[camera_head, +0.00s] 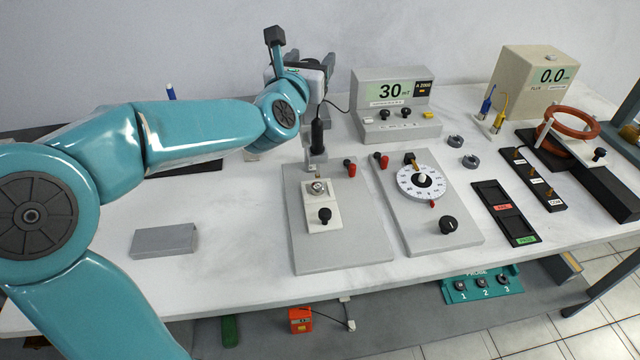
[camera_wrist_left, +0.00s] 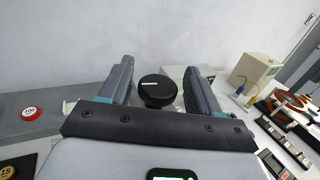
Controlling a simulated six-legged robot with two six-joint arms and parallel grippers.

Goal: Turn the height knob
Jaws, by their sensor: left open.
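A round black knob with a white line, which looks like the height knob (camera_wrist_left: 157,90), shows in the wrist view. My left gripper (camera_wrist_left: 159,68) is open, with one finger on each side of the knob and a visible gap on both sides. I cannot tell how deep the knob sits between the fingers. In the head view my left gripper (camera_head: 322,66) is at the back of the table, above a black upright probe holder (camera_head: 317,135). The knob is not clearly visible there, seemingly hidden by the gripper and wrist. My right gripper is not in view.
A meter reading 30 (camera_head: 392,92) stands behind. A plate with a dial (camera_head: 421,182) and a black knob (camera_head: 448,225) lies to the right. A beige flux box (camera_head: 535,85) and copper ring (camera_head: 573,121) are farther right. A grey block (camera_head: 163,240) lies front left, with bare table around it.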

